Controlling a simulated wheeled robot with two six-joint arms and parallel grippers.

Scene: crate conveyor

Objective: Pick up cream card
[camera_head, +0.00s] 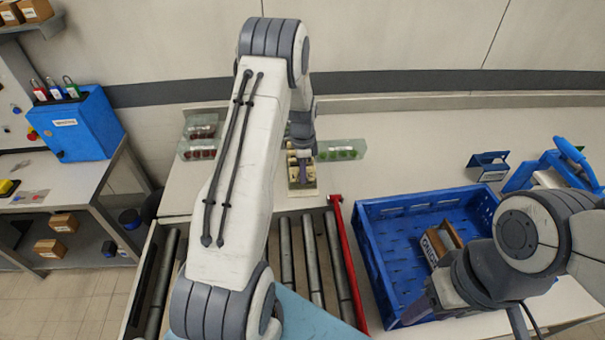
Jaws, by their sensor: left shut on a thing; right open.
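A small bin (304,191) of cream cards (309,174) stands on the back counter, between bins of red and green pieces. My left arm reaches over the rollers to it. My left gripper (302,168) points down into this bin and is shut on a cream card, which is mostly hidden by the fingers and the other cards. My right gripper (424,304) is open and empty over the front left part of the blue crate. Its fingers are partly hidden by its own wrist.
The blue crate (376,252) holds a labelled wooden box (432,246). A red bar (347,262) runs between the crate and the rollers (308,258). A red-piece bin (201,142) and a green-piece bin (342,150) flank the cream one.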

